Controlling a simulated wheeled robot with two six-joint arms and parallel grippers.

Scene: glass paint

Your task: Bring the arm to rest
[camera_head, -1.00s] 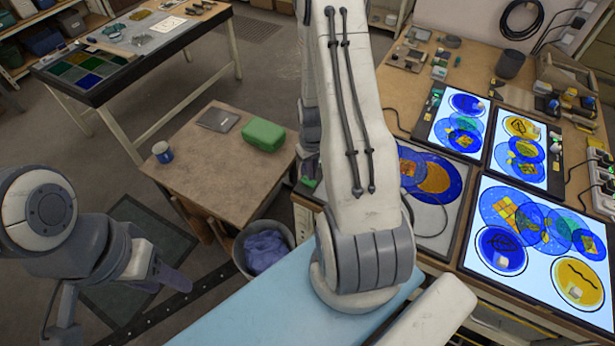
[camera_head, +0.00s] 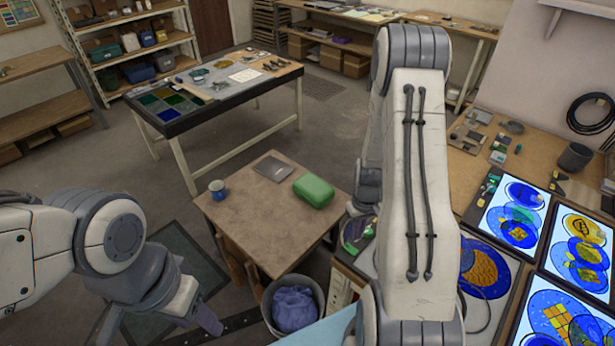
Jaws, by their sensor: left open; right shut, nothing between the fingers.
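My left arm comes in at the lower left. Its gripper (camera_head: 157,322) points down with two dark fingers apart, over the floor and empty. My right arm (camera_head: 420,190) rises large through the right middle, its elbow high up. Its forearm hangs down behind the upper arm, and the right gripper (camera_head: 354,208) shows only partly at its lower end, shut and holding nothing, near the left edge of the workbench. Most of that forearm is hidden.
A small brown table (camera_head: 245,215) holds a blue mug (camera_head: 217,189), a grey tablet-like slab (camera_head: 273,168) and a green case (camera_head: 313,190). A bin (camera_head: 268,300) with blue cloth stands in front. Lit panels (camera_head: 515,212) with painted glass lie at right.

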